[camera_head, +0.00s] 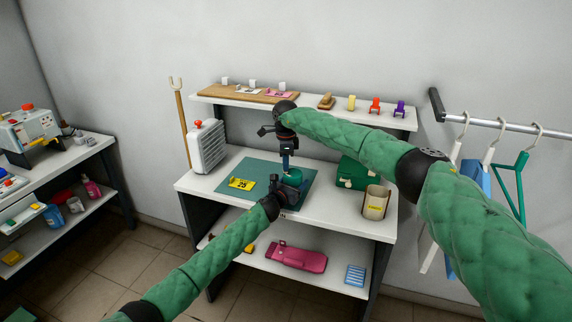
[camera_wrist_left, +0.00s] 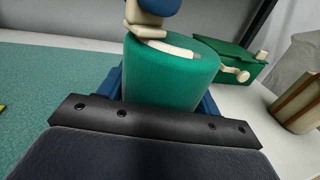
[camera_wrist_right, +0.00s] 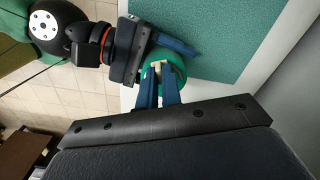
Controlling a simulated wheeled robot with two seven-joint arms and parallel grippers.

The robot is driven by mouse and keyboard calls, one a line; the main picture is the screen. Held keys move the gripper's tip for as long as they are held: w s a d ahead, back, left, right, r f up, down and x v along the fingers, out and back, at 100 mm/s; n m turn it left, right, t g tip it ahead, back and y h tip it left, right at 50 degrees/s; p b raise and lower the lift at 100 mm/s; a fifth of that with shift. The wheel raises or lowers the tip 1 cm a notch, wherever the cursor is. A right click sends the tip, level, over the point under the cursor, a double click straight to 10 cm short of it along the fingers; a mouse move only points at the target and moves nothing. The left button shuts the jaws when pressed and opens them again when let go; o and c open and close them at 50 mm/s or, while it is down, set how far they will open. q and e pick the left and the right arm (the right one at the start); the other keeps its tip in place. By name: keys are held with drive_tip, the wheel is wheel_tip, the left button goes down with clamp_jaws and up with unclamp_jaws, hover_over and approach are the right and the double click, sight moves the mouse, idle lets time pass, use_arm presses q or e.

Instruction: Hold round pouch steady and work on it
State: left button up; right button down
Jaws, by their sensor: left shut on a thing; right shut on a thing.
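The round pouch (camera_head: 296,174) is a small green cylinder standing on the teal cutting mat (camera_head: 222,178), near its right edge. In the left wrist view the pouch (camera_wrist_left: 165,80) stands between the blue fingers of my left gripper (camera_wrist_left: 163,98), which is shut on its sides. A pale strip runs along its top, with a cream tab (camera_wrist_left: 147,30) at one end. My right gripper (camera_wrist_right: 161,76) comes from above, its fingers shut on the cream tab at the top of the pouch. In the head view the arms partly hide the pouch.
A green box (camera_head: 357,172) and a beige bin (camera_head: 376,204) stand right of the mat. A white heater-like unit (camera_head: 206,147) stands at the left. A shelf (camera_head: 400,118) with small items runs behind.

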sight(290, 169)
drive_tip(key=m, duration=0.3)
drive_tip(key=w+m, duration=0.1)
drive_tip(key=m, duration=0.1)
drive_tip(key=shift+w+d+m, duration=0.1)
drive_tip(key=shift+w+m, duration=0.1)
drive_tip(key=shift+m, duration=0.2)
drive_tip(key=m, duration=0.3)
drive_tip(key=w+m, duration=0.1)
drive_tip(key=shift+d, duration=0.3)
drive_tip(key=m, duration=0.3)
drive_tip(key=shift+w+d+m, duration=0.2)
drive_tip(key=shift+d+m, duration=0.15)
drive_tip(key=shift+m, duration=0.05)
drive_tip(key=shift+w+d+m, duration=0.1)
drive_tip(key=shift+d+m, duration=0.05)
drive_tip(key=shift+m, duration=0.6)
drive_tip(key=shift+d+m, duration=0.15)
drive_tip(key=shift+m, duration=0.6)
drive_tip(key=c, duration=1.6)
unclamp_jaws()
drive_tip(key=shift+o, duration=0.2)
